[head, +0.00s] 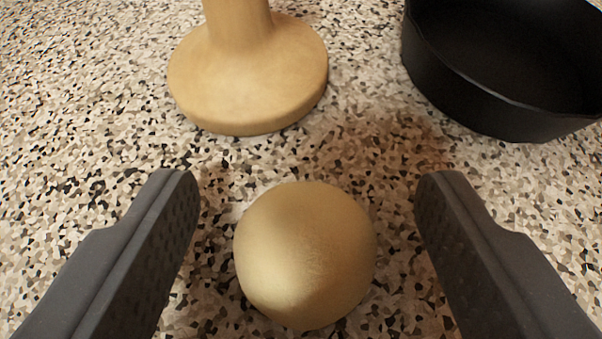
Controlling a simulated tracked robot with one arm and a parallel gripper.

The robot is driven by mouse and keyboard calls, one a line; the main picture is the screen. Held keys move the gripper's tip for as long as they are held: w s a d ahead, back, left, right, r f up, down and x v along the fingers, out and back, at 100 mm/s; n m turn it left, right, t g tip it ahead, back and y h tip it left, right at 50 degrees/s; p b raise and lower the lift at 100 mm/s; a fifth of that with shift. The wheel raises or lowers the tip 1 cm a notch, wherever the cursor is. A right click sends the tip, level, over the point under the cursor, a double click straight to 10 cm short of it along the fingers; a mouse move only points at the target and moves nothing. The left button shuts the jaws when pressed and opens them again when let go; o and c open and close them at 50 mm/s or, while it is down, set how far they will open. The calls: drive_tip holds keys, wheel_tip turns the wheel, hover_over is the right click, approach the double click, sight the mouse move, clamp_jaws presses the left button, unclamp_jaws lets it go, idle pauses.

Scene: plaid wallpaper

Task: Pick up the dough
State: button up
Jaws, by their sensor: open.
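The dough (305,255) is a round, pale tan ball in the lower middle of the head view. It rests on a speckled countertop (90,90). My gripper (307,185) is open, with one dark finger to the left of the dough and one to the right. There is a gap on each side, and neither finger appears to touch it. I cannot tell how high the fingers are above the countertop.
A light wooden object with a round base and a thick stem (248,85) stands behind the dough. A black pan (480,85) sits at the upper right. The countertop at the upper left is clear.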

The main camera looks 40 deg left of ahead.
drive_tip(key=shift+w+a+f, duration=0.2)
drive_tip(key=shift+w+f, duration=0.05)
drive_tip(key=shift+w, duration=0.15)
drive_tip(key=c, duration=1.1)
drive_tip(key=shift+o, duration=0.2)
